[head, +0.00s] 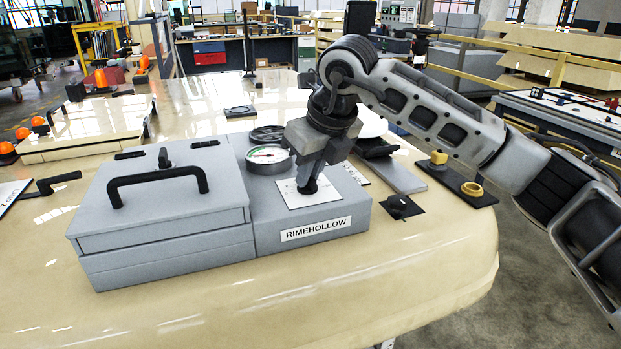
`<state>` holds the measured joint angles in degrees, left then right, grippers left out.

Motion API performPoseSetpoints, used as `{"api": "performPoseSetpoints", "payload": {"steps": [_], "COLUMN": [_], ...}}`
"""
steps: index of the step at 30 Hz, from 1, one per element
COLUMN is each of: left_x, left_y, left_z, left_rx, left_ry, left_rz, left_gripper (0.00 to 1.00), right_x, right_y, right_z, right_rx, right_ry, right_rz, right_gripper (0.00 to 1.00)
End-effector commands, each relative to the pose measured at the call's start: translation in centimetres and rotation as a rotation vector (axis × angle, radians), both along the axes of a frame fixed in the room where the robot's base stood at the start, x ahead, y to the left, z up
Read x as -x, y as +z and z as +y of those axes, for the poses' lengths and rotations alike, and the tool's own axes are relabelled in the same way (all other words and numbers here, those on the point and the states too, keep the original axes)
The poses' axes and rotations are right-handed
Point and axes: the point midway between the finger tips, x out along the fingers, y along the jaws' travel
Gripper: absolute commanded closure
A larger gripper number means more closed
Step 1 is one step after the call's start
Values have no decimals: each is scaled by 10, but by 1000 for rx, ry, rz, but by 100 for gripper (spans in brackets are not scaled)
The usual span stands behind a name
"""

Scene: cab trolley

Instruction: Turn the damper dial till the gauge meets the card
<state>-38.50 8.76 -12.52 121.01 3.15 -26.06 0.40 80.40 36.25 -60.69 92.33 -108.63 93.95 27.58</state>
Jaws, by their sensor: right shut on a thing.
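The grey box labelled RIMEHOLLOW (345,222) stands on the cream table. A round gauge (267,155) with a white and green face sits on its top; its needle is too small to read. A white square plate (322,199) lies on the box top. My right gripper (308,186) points down over this plate, shut on the dark damper dial, which is mostly hidden by the fingers. Part of a white card (355,174) shows behind the gripper; its marks are not readable. My left gripper is not in view.
A grey lidded case with a black handle (158,183) adjoins the box on the left. The table front is clear.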

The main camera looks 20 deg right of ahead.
Motion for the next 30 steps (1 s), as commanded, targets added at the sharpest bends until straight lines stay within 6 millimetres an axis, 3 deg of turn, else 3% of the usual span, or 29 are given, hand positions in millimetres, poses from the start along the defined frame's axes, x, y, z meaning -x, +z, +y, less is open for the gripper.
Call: {"api": "performPoseSetpoints", "payload": {"steps": [15,30], "left_x": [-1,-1], "left_y": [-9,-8], "left_z": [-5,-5], "left_rx": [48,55], "left_ry": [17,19], "left_rz": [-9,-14], "left_gripper": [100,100], "right_x": [0,0], "right_y": [0,1], "right_z": [2,3], "right_rx": [-1,-2], "right_ry": [-360,-440], "right_rz": [-2,-2], "right_gripper": [100,100]}}
